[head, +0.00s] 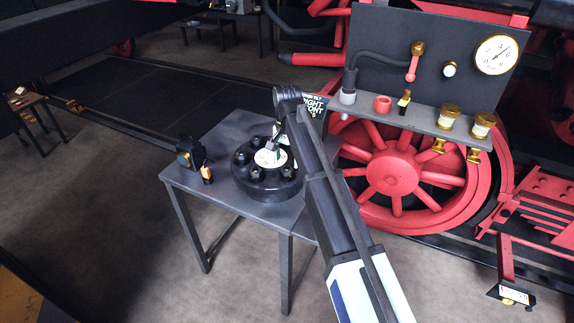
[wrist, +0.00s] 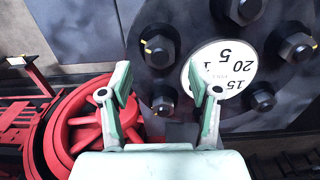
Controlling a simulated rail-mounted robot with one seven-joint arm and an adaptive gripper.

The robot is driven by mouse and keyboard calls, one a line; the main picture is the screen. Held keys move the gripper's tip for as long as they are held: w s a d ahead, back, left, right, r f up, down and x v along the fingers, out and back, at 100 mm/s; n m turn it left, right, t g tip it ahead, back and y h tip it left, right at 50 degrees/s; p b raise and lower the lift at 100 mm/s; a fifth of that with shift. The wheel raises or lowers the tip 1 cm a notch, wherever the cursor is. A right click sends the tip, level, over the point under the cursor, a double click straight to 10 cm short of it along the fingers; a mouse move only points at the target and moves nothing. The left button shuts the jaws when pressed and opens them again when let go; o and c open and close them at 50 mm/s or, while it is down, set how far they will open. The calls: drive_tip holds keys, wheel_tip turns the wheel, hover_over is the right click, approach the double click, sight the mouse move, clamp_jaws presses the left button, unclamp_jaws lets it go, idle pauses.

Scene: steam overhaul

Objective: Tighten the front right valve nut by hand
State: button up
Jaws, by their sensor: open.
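A round black valve cover (head: 268,190) with several dark hex nuts around a white numbered disc (head: 264,158) sits on a grey table. In the wrist view the cover (wrist: 238,113) fills the upper right, with the numbered disc (wrist: 222,66) at its middle. My gripper (head: 274,146) is above the cover, tilted down towards it. In the wrist view my gripper (wrist: 163,84) is open, its two pale green fingers apart and empty. One nut (wrist: 163,103) shows between the fingers, beyond them; contact is not visible. Which nut is front right is unclear.
The table (head: 228,135) also bears a small black device (head: 188,152) and an orange-black item (head: 207,175) at its left. A gauge panel (head: 430,60) and red wheel (head: 395,172) are close on the right.

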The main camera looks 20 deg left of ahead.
wheel_tip(320, 180, up, 8)
drive_tip(key=shift+r, duration=0.15)
idle(0.6)
